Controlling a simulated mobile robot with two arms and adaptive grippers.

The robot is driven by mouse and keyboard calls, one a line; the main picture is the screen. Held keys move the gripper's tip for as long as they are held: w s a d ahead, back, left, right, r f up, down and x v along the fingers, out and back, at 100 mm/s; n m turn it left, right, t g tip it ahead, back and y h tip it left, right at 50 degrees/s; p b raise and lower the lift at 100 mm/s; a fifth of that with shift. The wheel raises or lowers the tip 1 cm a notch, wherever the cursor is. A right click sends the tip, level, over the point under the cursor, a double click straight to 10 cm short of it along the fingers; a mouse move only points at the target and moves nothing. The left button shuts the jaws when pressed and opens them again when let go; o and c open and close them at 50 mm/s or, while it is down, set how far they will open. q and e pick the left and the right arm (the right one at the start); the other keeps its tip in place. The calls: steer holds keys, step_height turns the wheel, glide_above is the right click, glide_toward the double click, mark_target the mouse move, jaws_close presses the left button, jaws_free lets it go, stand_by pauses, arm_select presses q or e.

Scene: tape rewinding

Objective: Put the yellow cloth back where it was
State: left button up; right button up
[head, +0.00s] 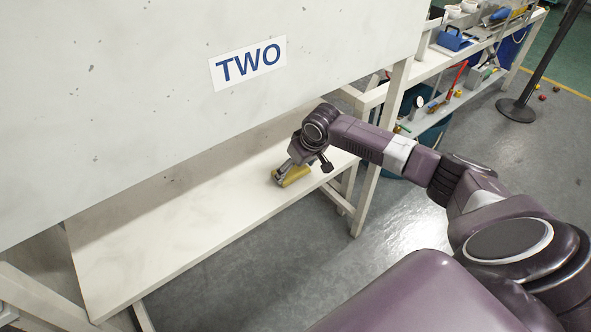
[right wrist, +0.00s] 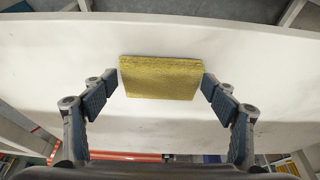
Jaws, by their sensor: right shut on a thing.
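The yellow cloth (head: 294,177) is a small folded rectangle at the white shelf below the panel marked TWO. My right gripper (head: 283,173) reaches over the shelf and is shut on the cloth. In the right wrist view the cloth (right wrist: 160,77) sits between the two fingertips of the right gripper (right wrist: 160,84), one at each short side. I cannot tell whether the cloth touches the shelf surface. My left gripper is not in view.
The white shelf (head: 170,240) is otherwise bare, with free room to the left. The large panel with the TWO sign (head: 248,63) stands above it. A workbench (head: 440,68) with tools and a blue box (head: 455,39) is at the right. A black post (head: 545,60) stands beyond.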

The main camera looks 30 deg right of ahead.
steer(key=shift+f, duration=0.3)
steer(key=o, duration=1)
steer(key=v, duration=1.2)
